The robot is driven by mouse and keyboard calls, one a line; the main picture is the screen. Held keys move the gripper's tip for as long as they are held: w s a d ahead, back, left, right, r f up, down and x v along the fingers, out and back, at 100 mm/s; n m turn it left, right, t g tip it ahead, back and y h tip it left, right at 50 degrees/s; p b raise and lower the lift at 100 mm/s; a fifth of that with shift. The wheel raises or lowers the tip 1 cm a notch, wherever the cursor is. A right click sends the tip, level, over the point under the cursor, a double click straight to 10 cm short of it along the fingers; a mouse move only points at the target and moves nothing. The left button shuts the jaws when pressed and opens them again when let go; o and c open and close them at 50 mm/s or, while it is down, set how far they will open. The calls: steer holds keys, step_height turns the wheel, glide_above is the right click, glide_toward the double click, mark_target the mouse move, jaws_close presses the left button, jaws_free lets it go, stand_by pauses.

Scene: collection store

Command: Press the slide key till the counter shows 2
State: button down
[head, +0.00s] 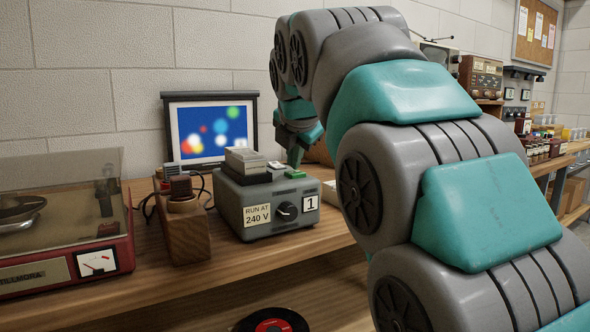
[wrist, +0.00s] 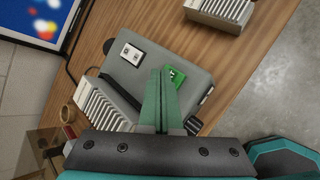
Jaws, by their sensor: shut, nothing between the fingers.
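The grey slide projector (head: 262,192) stands on the wooden bench and also shows in the wrist view (wrist: 185,62). Its front counter (head: 311,204) reads 1. A green key (head: 296,174) is on its top, and the wrist view shows the key (wrist: 176,76) with a white mark. A pale key plate (wrist: 131,54) lies apart from it on the same top. My gripper (head: 296,163) is shut and empty, pointing down at the green key. In the wrist view its fingertips (wrist: 162,70) are just beside the key and partly cover it. I cannot tell whether they touch it.
A screen (head: 212,132) with blurred coloured spots stands behind the projector. A wooden block device (head: 183,232) and a red record player (head: 65,265) stand to the left. A ribbed pale box (wrist: 220,10) lies beyond the projector. A record (head: 272,321) lies below.

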mark_target(294, 173)
steer(key=shift+r, duration=0.55)
step_height(294, 173, up, 3)
steer(key=p, duration=0.3)
steer(key=shift+f, duration=0.1)
steer(key=shift+r, duration=1.05)
